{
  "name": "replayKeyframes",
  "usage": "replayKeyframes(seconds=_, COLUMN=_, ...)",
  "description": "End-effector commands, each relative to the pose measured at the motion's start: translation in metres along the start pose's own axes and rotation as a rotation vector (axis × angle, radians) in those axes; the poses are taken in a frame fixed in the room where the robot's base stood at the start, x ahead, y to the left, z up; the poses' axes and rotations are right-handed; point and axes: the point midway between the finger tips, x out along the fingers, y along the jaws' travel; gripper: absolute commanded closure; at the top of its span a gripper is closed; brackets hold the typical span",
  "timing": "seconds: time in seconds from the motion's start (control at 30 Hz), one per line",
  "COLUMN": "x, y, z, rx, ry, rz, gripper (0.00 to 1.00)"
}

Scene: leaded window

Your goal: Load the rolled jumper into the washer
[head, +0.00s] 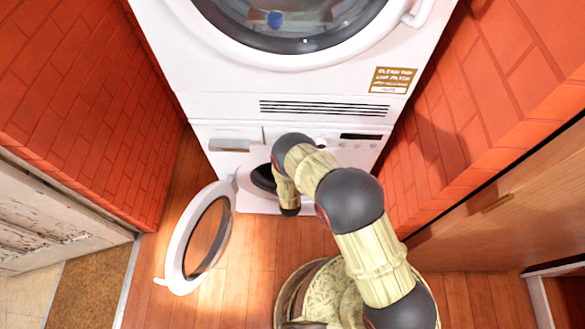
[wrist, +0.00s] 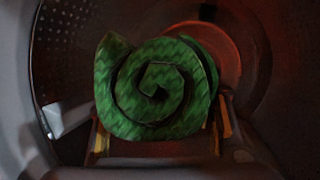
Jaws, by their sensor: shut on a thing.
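The rolled jumper (wrist: 155,88) is a green knitted spiral seen end-on in the middle of the wrist view. My gripper (wrist: 160,135) is shut on it, with a finger low on each side of the roll. The perforated metal drum (wrist: 75,55) of the washer surrounds the roll, so gripper and jumper are inside. In the head view the washer (head: 225,165) is the lower white machine. Its round door (head: 178,255) stands open to the left. My arm covers much of the dark opening (head: 262,177). The gripper and jumper are hidden there.
A second white machine (head: 215,75) sits on top, its round door shut and a blue thing (head: 274,19) behind the glass. Red brick walls (head: 75,110) close in on both sides. A wooden cabinet (head: 490,225) is at the right. Some wooden floor (head: 250,250) is clear.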

Motion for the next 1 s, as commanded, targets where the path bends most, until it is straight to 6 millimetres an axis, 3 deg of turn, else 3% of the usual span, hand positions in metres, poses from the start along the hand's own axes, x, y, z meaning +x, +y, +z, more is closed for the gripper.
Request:
replayKeyframes(seconds=0.27, x=0.037, y=-0.009, z=-0.01, rx=0.002, ry=0.004, rz=-0.001, gripper=0.8)
replayKeyframes(seconds=0.53, x=0.064, y=0.004, z=0.003, rx=0.002, ry=0.002, rz=-0.001, gripper=0.8)
replayKeyframes(seconds=1.0, x=0.077, y=0.01, z=0.01, rx=0.001, ry=0.001, rz=0.0, gripper=0.8)
